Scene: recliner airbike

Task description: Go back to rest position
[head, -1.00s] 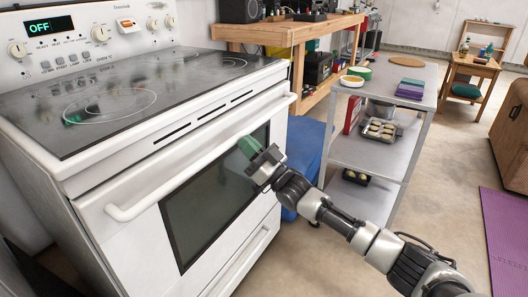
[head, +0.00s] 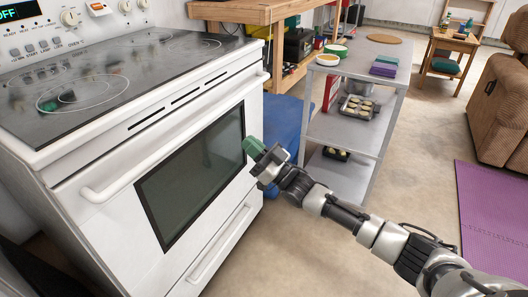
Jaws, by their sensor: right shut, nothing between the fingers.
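My right arm comes in from the lower right. Its gripper (head: 254,148), with green fingers, is in front of the white oven's right side. The fingers are shut and hold nothing. The oven (head: 100,230) has a closed door with a dark window and a long white handle (head: 175,135). The gripper appears apart from the handle, below its right end. My left gripper is not in view.
A metal shelf cart (head: 345,130) with bowls, cloths and a muffin tray stands right of the oven. A blue bin (head: 285,125) stands between them. A wooden workbench (head: 235,12) is behind. A purple mat (head: 495,215) and brown recliner (head: 500,105) are at right. Floor between is clear.

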